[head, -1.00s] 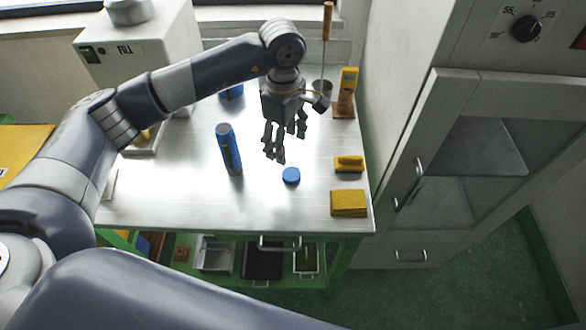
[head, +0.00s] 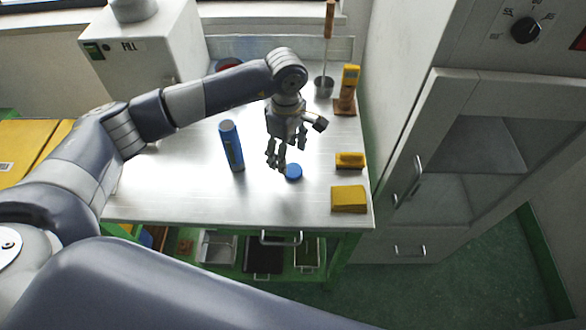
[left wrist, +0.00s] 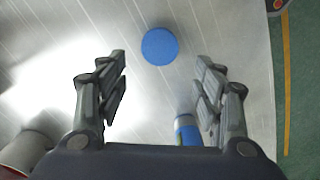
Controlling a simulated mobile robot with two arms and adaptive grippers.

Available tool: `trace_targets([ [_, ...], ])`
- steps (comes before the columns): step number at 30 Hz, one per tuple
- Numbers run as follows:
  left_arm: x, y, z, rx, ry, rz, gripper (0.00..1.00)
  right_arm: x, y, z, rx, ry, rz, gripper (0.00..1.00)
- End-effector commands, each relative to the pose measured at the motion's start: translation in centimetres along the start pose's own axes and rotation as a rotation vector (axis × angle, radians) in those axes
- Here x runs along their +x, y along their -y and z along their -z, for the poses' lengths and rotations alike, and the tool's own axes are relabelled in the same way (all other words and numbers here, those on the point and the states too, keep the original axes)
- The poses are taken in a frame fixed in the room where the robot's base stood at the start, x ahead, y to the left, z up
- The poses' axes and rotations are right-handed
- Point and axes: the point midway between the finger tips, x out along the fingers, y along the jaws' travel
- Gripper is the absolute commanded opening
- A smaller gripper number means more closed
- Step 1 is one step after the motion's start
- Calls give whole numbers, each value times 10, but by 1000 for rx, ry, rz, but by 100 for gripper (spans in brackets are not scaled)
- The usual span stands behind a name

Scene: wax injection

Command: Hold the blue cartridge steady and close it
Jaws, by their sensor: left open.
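The blue cartridge (head: 231,146) stands upright on the steel table. The round blue cap (head: 293,171) lies flat on the table, apart from it and to its right. My left gripper (head: 277,162) is open and empty above the table, just beside the cap in the head view. In the left wrist view the cap (left wrist: 160,46) shows just beyond and between the open fingertips (left wrist: 162,68). The cartridge (left wrist: 187,130) is there partly hidden behind the right-hand finger. My right gripper is not in view.
A yellow block (head: 348,199) and a yellow-topped stamp-like piece (head: 350,161) lie right of the cap. A metal cup (head: 324,87) with a wooden-handled tool and a wooden stand (head: 345,105) are behind. The FILL machine (head: 135,60) stands at the back left. The table's front is clear.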

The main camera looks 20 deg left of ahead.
Motion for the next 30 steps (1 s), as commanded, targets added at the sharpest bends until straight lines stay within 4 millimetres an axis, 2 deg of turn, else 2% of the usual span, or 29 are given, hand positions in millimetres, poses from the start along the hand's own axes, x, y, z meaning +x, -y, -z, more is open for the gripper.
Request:
trace_targets([
  [5, 2, 0, -1, 0, 1, 3, 62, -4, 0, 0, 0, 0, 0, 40],
  [11, 29, 0, -7, -1, 1, 7, 62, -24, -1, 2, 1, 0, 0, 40],
  [16, 49, -1, -6, 0, 1, 3, 62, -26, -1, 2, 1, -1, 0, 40],
  [27, 52, -1, -6, 0, 0, 1, 62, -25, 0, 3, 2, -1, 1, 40],
  [30, 52, -1, -6, 0, 0, 1, 40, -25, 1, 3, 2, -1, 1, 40],
])
